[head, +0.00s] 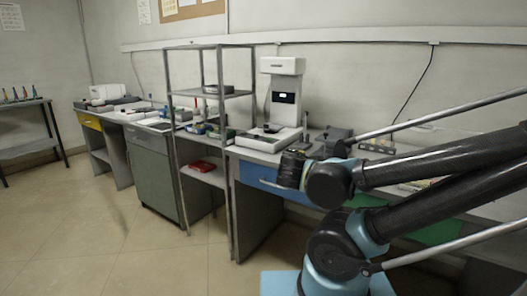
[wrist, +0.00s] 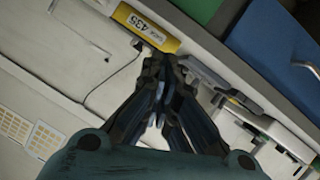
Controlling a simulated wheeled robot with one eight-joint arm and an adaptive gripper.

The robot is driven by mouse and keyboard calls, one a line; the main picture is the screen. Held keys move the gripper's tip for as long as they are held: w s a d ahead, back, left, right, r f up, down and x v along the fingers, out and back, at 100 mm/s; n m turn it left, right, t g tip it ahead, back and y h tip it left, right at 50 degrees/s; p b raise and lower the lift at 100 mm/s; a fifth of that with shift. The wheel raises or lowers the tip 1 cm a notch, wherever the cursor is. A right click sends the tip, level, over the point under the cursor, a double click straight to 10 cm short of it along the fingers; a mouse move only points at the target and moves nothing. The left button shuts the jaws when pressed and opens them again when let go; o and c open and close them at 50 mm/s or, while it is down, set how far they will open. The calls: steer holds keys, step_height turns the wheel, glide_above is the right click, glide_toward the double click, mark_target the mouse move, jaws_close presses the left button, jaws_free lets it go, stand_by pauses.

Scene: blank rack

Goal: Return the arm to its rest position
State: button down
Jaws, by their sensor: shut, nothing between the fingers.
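My gripper (wrist: 161,68) shows in the wrist view with its two dark fingers drawn together and nothing held between them. In the head view my arm reaches in from the right, over the front of the bench (head: 262,157). I cannot make out the fingers in that view.
A blue drawer (head: 262,177) lies under the bench, close to my arm. The floor (head: 110,215) at the left is clear.

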steer(key=s+d+f+n+g+y, duration=0.2)
steer(key=s+f+g+y, duration=0.1)
steer(key=s+f+g, duration=0.4)
steer(key=a+f+n+y, duration=0.2)
steer(key=a+f+y, duration=0.3)
steer(key=a+y, duration=0.1)
steer(key=shift+g+y, duration=0.4)
steer(key=shift+a, duration=0.1)
steer(key=shift+w+f, duration=0.15)
steer(key=shift+w, duration=0.2)
stand_by(1.3)
